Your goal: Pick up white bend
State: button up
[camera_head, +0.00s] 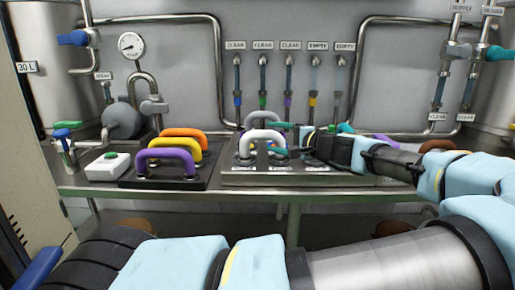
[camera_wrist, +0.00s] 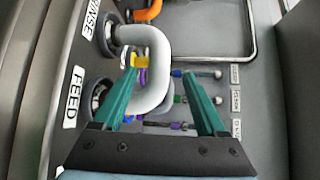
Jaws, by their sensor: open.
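The white bend (camera_head: 262,136) stands upright as an arch on the metal port panel (camera_head: 240,178). In the wrist view the white bend (camera_wrist: 158,65) curves between the ports labelled RINSE and FEED. My gripper (camera_head: 277,138) reaches in from the right at the bend. In the wrist view my gripper (camera_wrist: 159,72) is open, with its teal fingers on either side of the bend's outer bar. The left finger shows over the opening inside the arch, and the right finger is clear of the bend. I see no clear contact.
A black rack (camera_head: 190,184) left of the panel holds purple, yellow and orange bends (camera_head: 168,160). A white box with a green button (camera_head: 107,166) stands farther left. Coloured hoses (camera_head: 263,90) hang on the back wall. A purple bend (camera_head: 384,138) lies behind my arm.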

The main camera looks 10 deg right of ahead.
aim_at(267, 136)
jog(key=x, duration=0.3)
jog(key=shift+w+a, duration=0.1)
jog(key=p+x, duration=0.2)
jog(key=x, duration=0.2)
jog(key=shift+w+a+f, duration=0.25)
jog(key=shift+w+a, duration=0.05)
jog(key=shift+w, duration=0.3)
jog(key=shift+c, duration=0.2)
grip_shut()
dwell(0.6)
